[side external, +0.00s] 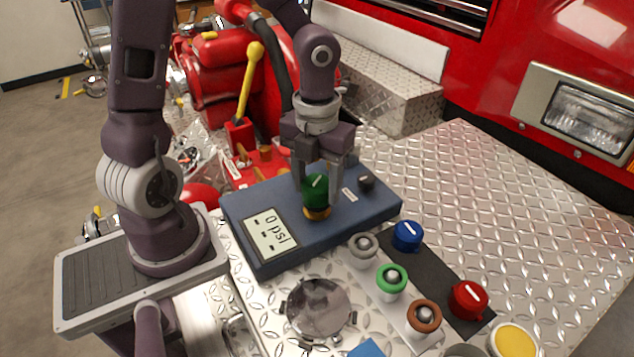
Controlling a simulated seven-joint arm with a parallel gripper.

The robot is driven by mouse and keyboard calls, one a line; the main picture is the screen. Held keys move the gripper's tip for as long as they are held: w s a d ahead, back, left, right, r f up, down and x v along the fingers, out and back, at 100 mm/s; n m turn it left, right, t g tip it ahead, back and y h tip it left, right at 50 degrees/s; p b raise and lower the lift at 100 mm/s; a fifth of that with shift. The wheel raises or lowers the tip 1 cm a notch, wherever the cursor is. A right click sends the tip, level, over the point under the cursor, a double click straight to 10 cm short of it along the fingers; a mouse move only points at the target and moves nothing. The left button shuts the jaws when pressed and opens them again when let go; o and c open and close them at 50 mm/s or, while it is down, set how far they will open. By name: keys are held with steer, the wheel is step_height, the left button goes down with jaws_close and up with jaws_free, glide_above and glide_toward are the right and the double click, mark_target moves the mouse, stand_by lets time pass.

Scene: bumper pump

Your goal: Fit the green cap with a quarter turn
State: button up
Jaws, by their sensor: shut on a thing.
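The green cap (313,187) has a white mark on top and is between the two fingers of my gripper (317,197), which is shut on it. The cap is directly over a brass-coloured fitting (317,213) on the blue panel box (285,200). The cap looks upright. I cannot tell whether it is seated on the fitting or just above it. The box's display (270,237) reads 0 psi. A separate port with a green ring (391,280) stands on a pale strip to the right of the box.
A blue cap (407,236) and a red cap (468,299) sit on a dark mat (436,269). Grey (364,244) and brown (424,314) ports flank the green-ringed one. A black knob (367,182) stands on the box. The diamond-plate deck (520,220) is clear at right.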

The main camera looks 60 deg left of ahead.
steer(key=o, duration=2)
steer(key=shift+r, duration=3.5)
steer(key=shift+s+r+n, duration=0.15)
steer(key=shift+n, duration=0.15)
steer(key=s+d+r+n+t, duration=0.1)
steer(key=s+r+n+t, duration=0.1)
steer(key=n, duration=0.7)
steer(key=s+r+n+t, duration=0.1)
steer(key=s+r+n, duration=0.2)
steer(key=n, duration=0.7)
steer(key=s+d+r+n+t, duration=0.1)
steer(key=s+r+n+t, duration=0.1)
steer(key=s+n, duration=0.4)
steer(key=shift+d+r+n+t, duration=0.15)
steer(key=shift+d+r+n, duration=0.05)
steer(key=shift+n, duration=0.8)
steer(key=shift+d+r+n+t, duration=0.15)
steer(key=shift+n, duration=0.85)
